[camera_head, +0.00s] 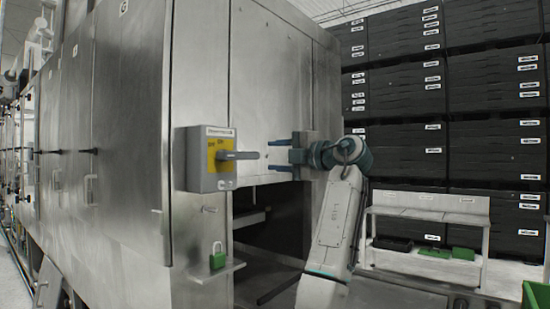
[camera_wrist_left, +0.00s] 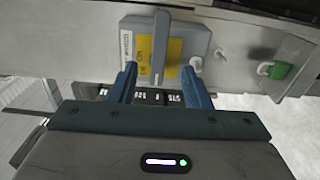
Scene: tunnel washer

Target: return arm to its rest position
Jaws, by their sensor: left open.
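My left gripper (camera_head: 280,155) is open and empty, in front of the steel machine. Its two blue fingers point left, toward the grey switch box (camera_head: 205,160), with a gap between them and the box. The box has a yellow plate (camera_head: 218,152) and a grey handle (camera_head: 240,155) that lies level and points right, toward the gap between the fingers. In the left wrist view the open fingers (camera_wrist_left: 159,72) stand on either side of the handle's near end (camera_wrist_left: 161,45) in the picture. My right gripper is not in view.
A green padlock (camera_head: 217,257) is at a small steel ledge (camera_head: 220,271) below the box. The steel cabinet (camera_head: 270,70) has a dark opening below my gripper. A pale bench (camera_head: 425,213) and stacked black crates (camera_head: 405,95) stand at right. Open floor shows near the bench.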

